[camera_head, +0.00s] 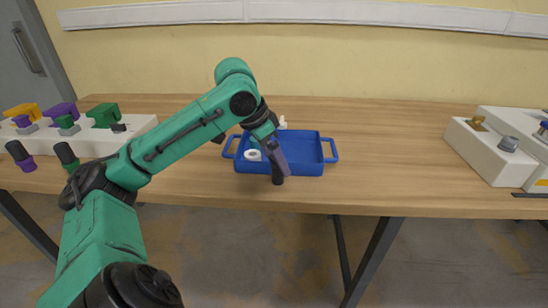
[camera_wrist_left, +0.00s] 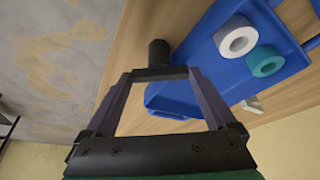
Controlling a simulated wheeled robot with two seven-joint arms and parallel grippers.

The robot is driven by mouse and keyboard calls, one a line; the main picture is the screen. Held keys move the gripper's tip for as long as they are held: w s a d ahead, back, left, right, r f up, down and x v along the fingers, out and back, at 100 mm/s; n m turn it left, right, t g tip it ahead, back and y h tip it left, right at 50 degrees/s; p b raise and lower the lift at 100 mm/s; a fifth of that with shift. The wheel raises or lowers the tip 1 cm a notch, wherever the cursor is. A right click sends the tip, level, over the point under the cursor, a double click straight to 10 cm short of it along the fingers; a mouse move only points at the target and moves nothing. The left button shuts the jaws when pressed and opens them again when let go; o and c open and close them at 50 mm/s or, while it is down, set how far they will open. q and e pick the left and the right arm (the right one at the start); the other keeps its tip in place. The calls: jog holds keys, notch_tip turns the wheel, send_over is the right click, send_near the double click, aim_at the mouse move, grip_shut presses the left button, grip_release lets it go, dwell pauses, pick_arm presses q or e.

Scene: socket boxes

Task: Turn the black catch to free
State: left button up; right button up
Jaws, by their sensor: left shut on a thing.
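A small black catch (camera_head: 118,128) sits on the long white box (camera_head: 140,142) at the left, beside a green block (camera_head: 104,114). It is too small to read its turn position. My left gripper (camera_head: 277,172) is far to the right of it, over the front edge of the blue tray. It is shut on a dark piece with a black cylindrical end (camera_wrist_left: 158,52), which points down in the head view. The wrist view shows this black end beyond the fingertips. My right gripper is not in view.
The blue tray (camera_head: 330,147) holds a white ring (camera_head: 253,155) and a teal ring (camera_wrist_left: 265,62). Purple and yellow blocks stand on the left box. Black-handled purple (camera_head: 20,156) and green pieces stand before it. White boxes (camera_head: 490,155) with knobs stand right. Table between tray and right boxes is clear.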

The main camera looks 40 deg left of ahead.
pick_arm(q)
jog(key=n, duration=0.1)
jog(key=n+y+p, duration=0.1)
jog(key=shift+d+r+n+p, duration=0.2)
jog(key=shift+n+p, duration=0.1)
jog(key=shift+n, duration=0.1)
jog(key=n+y+p, duration=0.1)
jog(key=n+p, duration=0.1)
jog(key=p, duration=0.2)
jog(key=n+y+p, duration=0.1)
jog(key=n+p, duration=0.1)
jog(key=p, duration=0.2)
jog(key=n+p, duration=0.3)
jog(key=shift+d+r+g+y+p, duration=0.15)
jog(key=shift+d+g+y+p, duration=0.15)
jog(key=shift+y+p, duration=0.1)
jog(key=shift+w+f+n+p, duration=0.1)
jog(key=shift+f+n+p, duration=0.2)
jog(key=shift+n+p, duration=0.5)
jog(key=o, duration=1.1)
jog(key=shift+c, duration=0.2)
